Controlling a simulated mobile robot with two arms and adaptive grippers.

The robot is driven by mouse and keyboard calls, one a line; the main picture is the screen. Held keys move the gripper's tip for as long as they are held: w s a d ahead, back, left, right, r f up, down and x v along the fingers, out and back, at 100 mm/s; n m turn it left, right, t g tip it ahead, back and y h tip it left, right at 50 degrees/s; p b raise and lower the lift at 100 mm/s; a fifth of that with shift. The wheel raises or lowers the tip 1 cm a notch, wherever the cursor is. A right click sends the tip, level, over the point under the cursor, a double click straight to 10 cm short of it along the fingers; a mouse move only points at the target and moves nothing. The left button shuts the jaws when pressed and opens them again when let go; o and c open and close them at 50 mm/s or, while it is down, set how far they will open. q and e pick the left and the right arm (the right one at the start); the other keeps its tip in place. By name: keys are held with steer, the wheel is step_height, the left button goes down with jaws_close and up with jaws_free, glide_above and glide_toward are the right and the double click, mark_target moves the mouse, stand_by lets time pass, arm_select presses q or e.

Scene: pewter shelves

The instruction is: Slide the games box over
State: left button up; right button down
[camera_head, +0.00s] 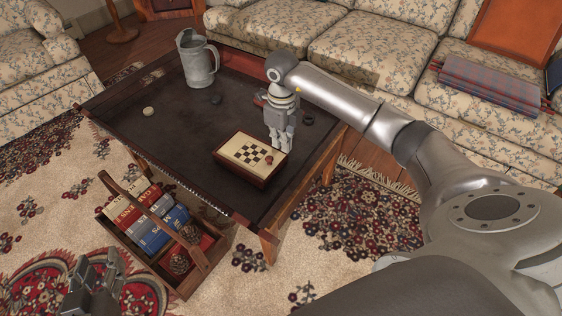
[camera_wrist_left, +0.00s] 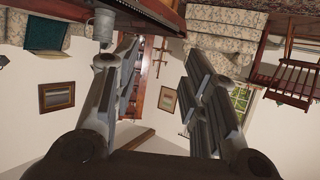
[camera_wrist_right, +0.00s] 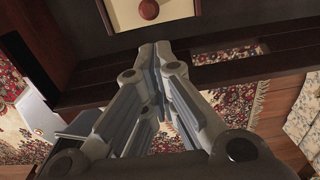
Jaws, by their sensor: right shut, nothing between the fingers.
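The games box (camera_head: 241,165) is a low brown wooden box with a small checkerboard and a round brown knob on its cream top. It lies on the dark coffee table (camera_head: 150,125), close to the front edge. My right gripper (camera_head: 278,148) is shut and empty, fingers pointing down at the box's right rear side; whether it touches the box I cannot tell. In the right wrist view the box (camera_wrist_right: 180,10) shows at the top, just beyond the closed fingertips (camera_wrist_right: 154,45). My left gripper (camera_head: 108,262) is open and empty, low at the left, away from the table.
A grey metal pitcher (camera_head: 198,58) stands at the table's back. A pale round piece (camera_head: 148,111) lies at left, and dark round pieces (camera_head: 308,119) lie right of my right gripper. A wooden carrier (camera_head: 187,283) with books stands on the rug before the table.

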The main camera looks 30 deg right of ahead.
step_height(320, 180, down, 8)
steer(key=shift+r+b, duration=0.15)
steer(key=shift+b, duration=0.9)
arm_select(q)
step_height(320, 180, up, 11)
steer(key=w+d+t+h, duration=0.1)
steer(key=d+t+h, duration=0.1)
steer(key=t, duration=0.4)
steer(key=shift+w+t, duration=0.3)
steer(key=shift+w, duration=0.1)
arm_select(e)
steer(key=shift+f, duration=0.5)
